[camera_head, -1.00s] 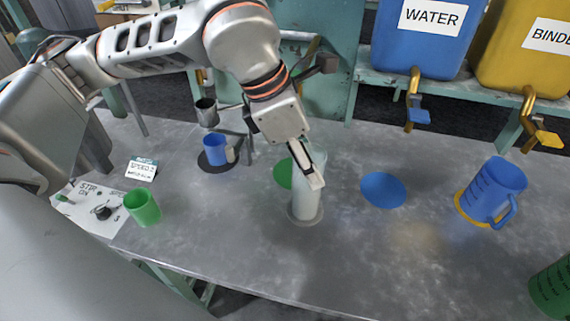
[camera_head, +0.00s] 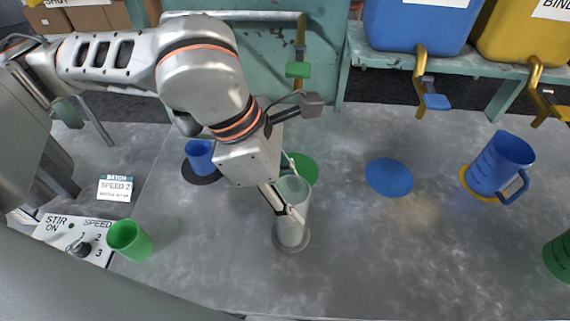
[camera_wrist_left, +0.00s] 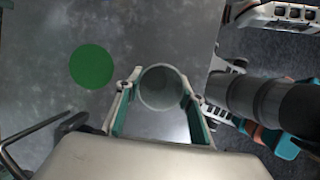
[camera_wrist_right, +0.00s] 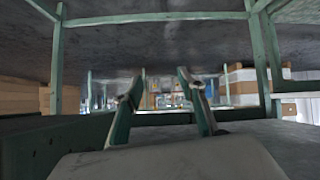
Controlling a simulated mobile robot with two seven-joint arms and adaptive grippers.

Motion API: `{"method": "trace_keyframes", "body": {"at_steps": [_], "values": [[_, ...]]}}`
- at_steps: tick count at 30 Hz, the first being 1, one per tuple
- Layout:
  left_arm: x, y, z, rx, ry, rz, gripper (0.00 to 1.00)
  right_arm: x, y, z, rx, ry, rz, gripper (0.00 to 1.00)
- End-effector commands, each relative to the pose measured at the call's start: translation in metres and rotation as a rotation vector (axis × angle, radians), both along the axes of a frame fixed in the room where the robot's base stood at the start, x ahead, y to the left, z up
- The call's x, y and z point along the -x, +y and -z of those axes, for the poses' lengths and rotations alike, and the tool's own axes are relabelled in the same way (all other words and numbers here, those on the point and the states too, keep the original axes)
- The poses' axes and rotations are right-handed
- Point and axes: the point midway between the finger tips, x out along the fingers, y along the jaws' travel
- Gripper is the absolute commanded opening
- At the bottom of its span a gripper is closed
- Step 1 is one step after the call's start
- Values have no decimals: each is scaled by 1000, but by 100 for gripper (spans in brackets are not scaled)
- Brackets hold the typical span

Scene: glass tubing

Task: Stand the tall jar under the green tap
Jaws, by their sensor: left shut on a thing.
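The tall jar (camera_head: 291,225) is a pale, clear cylinder with a wider foot, upright at the middle of the grey table. My left gripper (camera_head: 284,203) is shut on its upper part, one finger on each side. The left wrist view looks down on the jar's round mouth (camera_wrist_left: 162,88) between the fingers (camera_wrist_left: 158,95). The green tap (camera_head: 298,68) is at the back, beyond my arm. A green disc (camera_head: 306,169) lies on the table behind the jar, partly covered; it is clear in the left wrist view (camera_wrist_left: 91,66). My right gripper (camera_wrist_right: 158,95) is open and empty.
A blue disc (camera_head: 389,177) and a blue jug (camera_head: 499,163) on a yellow disc are right of the jar. A blue cup (camera_head: 200,157), green cup (camera_head: 129,240) and stir panel (camera_head: 75,240) are left. The table in front of the jar is clear.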

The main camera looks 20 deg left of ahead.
Motion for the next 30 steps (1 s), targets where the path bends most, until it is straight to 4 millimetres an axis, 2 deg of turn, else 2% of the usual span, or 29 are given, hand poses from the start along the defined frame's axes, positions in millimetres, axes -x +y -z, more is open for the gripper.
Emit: {"method": "trace_keyframes", "body": {"at_steps": [5, 8, 19, 21, 30], "values": [[-6, 0, 0, 0, 0, 9, 3, -1, 0, -2, 0, -2, 1, 40], [-25, 4, 0, -1, 1, 6, 3, -2, 0, -5, -1, -4, 0, 40], [-111, 21, 0, 0, -1, 7, 3, 1, 2, -10, -12, -1, 3, 40], [-122, 23, 0, 0, 0, 9, 3, 2, 2, -10, -13, 2, 3, 40], [-148, 29, 1, 0, 0, 9, 3, 4, 3, -7, -13, 9, 2, 40]]}}
